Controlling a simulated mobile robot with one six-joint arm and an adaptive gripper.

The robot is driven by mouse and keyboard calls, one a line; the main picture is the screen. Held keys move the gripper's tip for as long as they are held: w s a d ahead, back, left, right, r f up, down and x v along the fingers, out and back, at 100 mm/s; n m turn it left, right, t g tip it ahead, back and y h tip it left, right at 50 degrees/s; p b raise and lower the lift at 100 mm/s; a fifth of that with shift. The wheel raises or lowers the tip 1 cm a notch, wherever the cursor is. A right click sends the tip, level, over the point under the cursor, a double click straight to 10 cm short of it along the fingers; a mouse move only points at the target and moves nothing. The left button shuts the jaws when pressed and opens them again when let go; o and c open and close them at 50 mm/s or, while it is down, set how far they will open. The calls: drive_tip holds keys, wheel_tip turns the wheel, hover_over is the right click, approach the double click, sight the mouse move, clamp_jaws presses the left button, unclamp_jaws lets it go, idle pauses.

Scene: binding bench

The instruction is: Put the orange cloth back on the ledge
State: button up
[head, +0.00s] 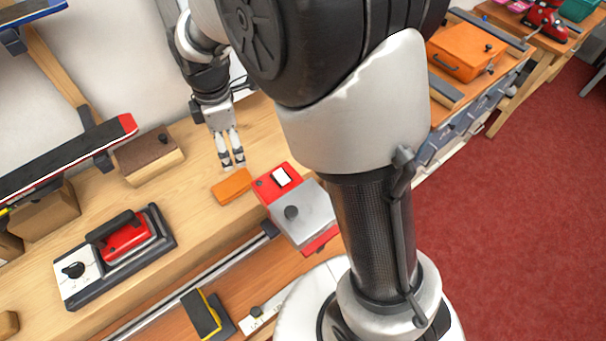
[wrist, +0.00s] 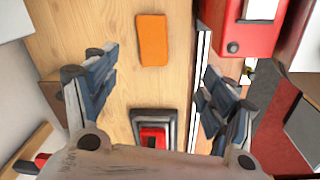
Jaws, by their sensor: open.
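The orange cloth (head: 232,187) looks like a flat, folded rectangle. It lies on the pale wooden surface (head: 197,207), close to that surface's front edge and left of a red and grey machine. It also shows at the top middle of the wrist view (wrist: 152,40). My gripper (head: 233,160) points down just behind the cloth in the head view. In the wrist view my gripper (wrist: 162,70) has its fingers wide apart, with nothing between them. The cloth lies beyond the fingertips, apart from them. I cannot tell which wooden level is the ledge.
The red and grey machine (head: 303,215) stands right beside the cloth. A red iron on a dark base (head: 122,238) sits front left. A brown-topped wooden block (head: 150,157) stands behind it. A metal rail (head: 195,285) runs along the front. Bare wood lies around the cloth.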

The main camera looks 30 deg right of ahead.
drive_tip(key=s+d+r+m+t, duration=0.1)
drive_tip(key=s+d+r+m, duration=0.1)
drive_tip(key=s+r+m, duration=0.25)
drive_tip(key=s+d+r+m+t, duration=0.1)
drive_tip(key=s+d+r+m, duration=0.2)
drive_tip(key=s+r, duration=0.2)
drive_tip(key=s+d+r+m+t, duration=0.1)
drive_tip(key=s+d+r+m, duration=0.1)
drive_tip(key=s+m, duration=0.7)
drive_tip(key=s+d, duration=0.1)
drive_tip(key=s, duration=0.4)
drive_tip(key=shift+r+t, duration=0.15)
drive_tip(key=shift+t, duration=0.25)
drive_tip(key=shift+m, duration=0.25)
